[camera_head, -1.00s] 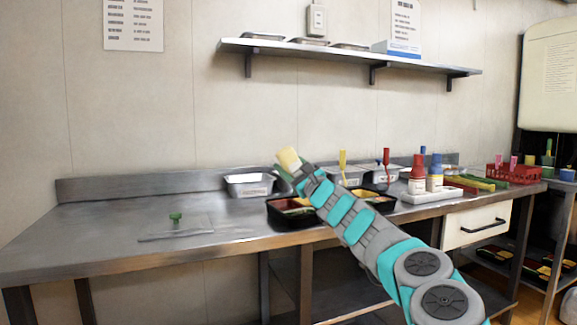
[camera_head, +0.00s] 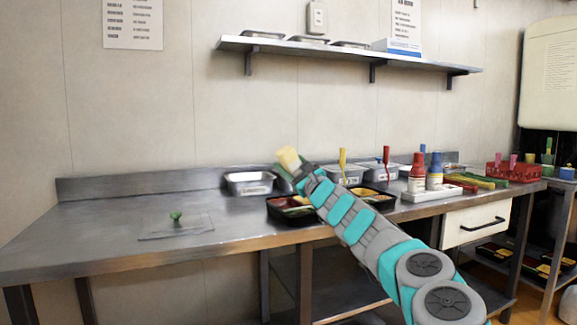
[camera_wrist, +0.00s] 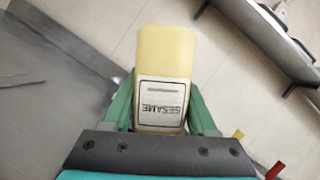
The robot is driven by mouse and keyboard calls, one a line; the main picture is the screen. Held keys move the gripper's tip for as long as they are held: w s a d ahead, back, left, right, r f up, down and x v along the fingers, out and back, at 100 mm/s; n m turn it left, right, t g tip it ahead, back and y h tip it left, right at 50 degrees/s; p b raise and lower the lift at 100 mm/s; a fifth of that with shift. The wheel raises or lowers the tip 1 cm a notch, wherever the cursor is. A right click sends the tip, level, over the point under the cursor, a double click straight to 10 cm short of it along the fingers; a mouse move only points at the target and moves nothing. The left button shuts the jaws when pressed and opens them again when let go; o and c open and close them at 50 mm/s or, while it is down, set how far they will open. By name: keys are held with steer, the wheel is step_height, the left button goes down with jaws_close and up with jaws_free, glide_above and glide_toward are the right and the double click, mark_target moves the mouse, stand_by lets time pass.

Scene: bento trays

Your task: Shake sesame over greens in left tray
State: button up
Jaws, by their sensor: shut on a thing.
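A pale yellow sesame shaker (camera_head: 289,159) is held tilted above the left tray; its label reads SESAME in the wrist view (camera_wrist: 162,60). My gripper (camera_head: 299,175) is shut on the shaker, with its green fingers (camera_wrist: 160,108) on both sides of it. The left black tray (camera_head: 283,215) stands on the counter below, with green and reddish food partly in view. My arm hides part of this tray. The right black tray (camera_head: 388,205) holds yellow food and stands to the right of my arm.
Metal bins (camera_head: 249,183) stand along the back of the counter. A cutting board (camera_head: 160,230) with a green item (camera_head: 176,217) lies left. A shelf (camera_head: 340,52) hangs above.

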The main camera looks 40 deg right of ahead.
step_height(320, 180, up, 7)
steer(key=p, duration=0.4)
stand_by(0.4)
